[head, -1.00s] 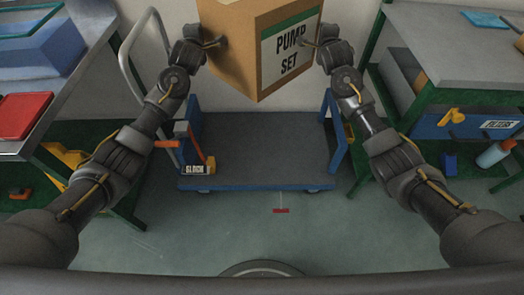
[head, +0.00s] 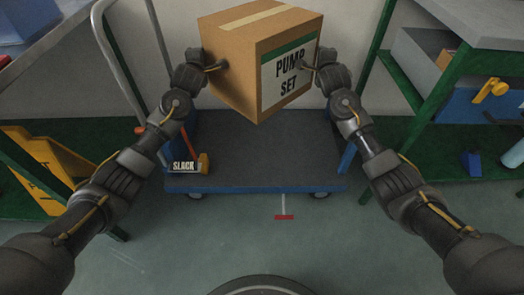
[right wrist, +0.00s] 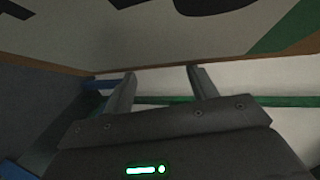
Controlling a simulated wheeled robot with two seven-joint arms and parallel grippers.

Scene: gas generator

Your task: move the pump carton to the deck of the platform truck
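The pump carton (head: 232,75) is a brown box with tape on top and a "PUMP SET" label. It is held up between my two arms, in front of the far part of the platform truck's deck (head: 255,173) in the head view. My left gripper (head: 222,65) is at its left face; its finger gap is unclear. My right gripper (head: 303,66) is at the label face. In the right wrist view, the fingers of my right gripper (right wrist: 162,78) are spread apart, with the carton (right wrist: 170,45) filling the top. The deck is grey with a blue edge.
A "SLACK" tag (head: 184,167) and an orange-handled item (head: 204,162) sit at the deck's left corner. A grey push handle (head: 118,65) rises at left. Benches flank the truck on both sides.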

